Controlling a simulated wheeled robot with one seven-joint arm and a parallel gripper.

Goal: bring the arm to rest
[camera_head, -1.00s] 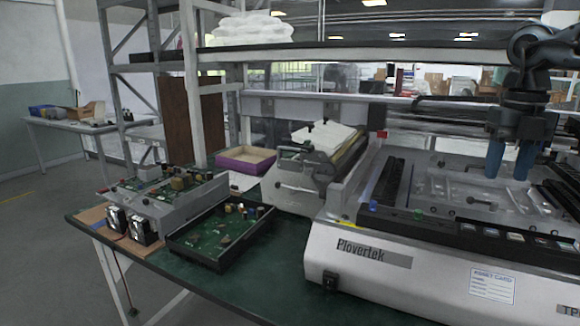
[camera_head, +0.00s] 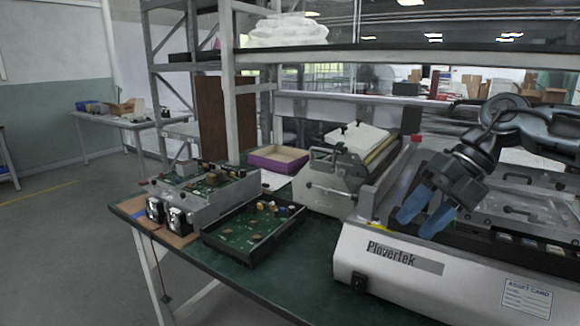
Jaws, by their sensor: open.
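My gripper (camera_head: 421,222) is open, with two blue fingers pointing down and to the left. It hangs in front of the left part of the large white Plovertek machine (camera_head: 345,255), and nothing shows between its fingers. My dark arm reaches in from the right edge and bends down to the gripper. The gripper and wrist hide part of the machine's left side and top bed. I cannot tell how high the fingers are above the machine.
The green-topped bench (camera_head: 275,285) also holds a black tray with a green circuit board (camera_head: 250,228), a grey electronics unit (camera_head: 215,193), a purple-sided box (camera_head: 278,158) and a smaller grey machine (camera_head: 335,190). A shelf beam (camera_head: 400,57) spans behind. Open floor lies at the left.

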